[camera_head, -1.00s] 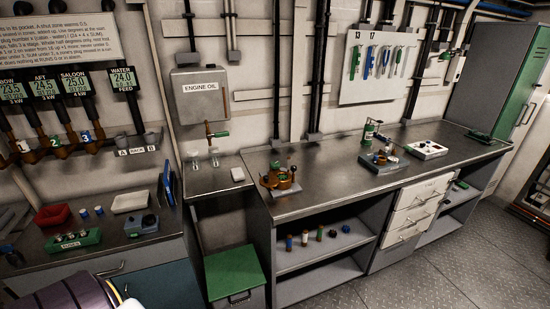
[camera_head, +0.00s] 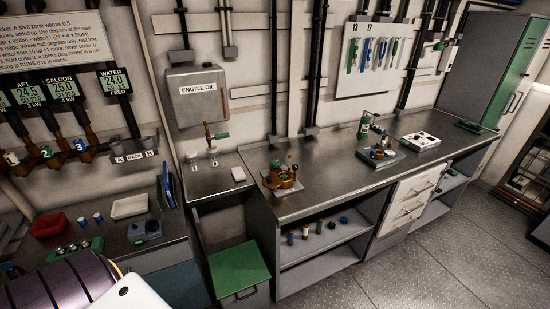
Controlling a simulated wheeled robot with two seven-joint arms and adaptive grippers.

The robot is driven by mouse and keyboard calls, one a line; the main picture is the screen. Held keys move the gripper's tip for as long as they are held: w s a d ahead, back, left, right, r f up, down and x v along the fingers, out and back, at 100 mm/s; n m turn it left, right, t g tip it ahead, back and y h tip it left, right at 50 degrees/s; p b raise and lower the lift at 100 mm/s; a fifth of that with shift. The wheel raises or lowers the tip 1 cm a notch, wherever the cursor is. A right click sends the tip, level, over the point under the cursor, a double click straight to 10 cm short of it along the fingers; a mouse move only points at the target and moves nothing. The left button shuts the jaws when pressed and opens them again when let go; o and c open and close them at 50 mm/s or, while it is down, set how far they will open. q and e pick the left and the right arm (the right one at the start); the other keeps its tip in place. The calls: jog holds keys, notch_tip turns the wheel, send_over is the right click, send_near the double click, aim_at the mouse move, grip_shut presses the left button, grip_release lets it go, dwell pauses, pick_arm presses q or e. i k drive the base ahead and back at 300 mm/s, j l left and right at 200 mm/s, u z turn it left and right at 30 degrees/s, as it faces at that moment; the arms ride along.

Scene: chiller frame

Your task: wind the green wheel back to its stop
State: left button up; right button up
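No green wheel can be made out with certainty. A small brass fixture (camera_head: 284,180) with a green part on top (camera_head: 276,164) stands on the near left of the long steel bench; the green part is too small to identify. Farther right, a grey-based device (camera_head: 380,155) carries small blue and dark parts, with a green upright item (camera_head: 364,126) behind it. Neither of my grippers is in view, so nothing shows of what they hold.
The long steel bench (camera_head: 325,180) has clear top between devices. A green-lidded bin (camera_head: 239,273) stands in front at left. A white box with knobs (camera_head: 420,142) sits farther right. Floor at right is open.

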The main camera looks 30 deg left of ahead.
aim_at(275, 163)
jog(key=j+z, duration=0.15)
jog(key=j, duration=0.55)
jog(key=k+j+z, duration=0.2)
jog(key=j, duration=0.5)
jog(key=i, duration=0.1)
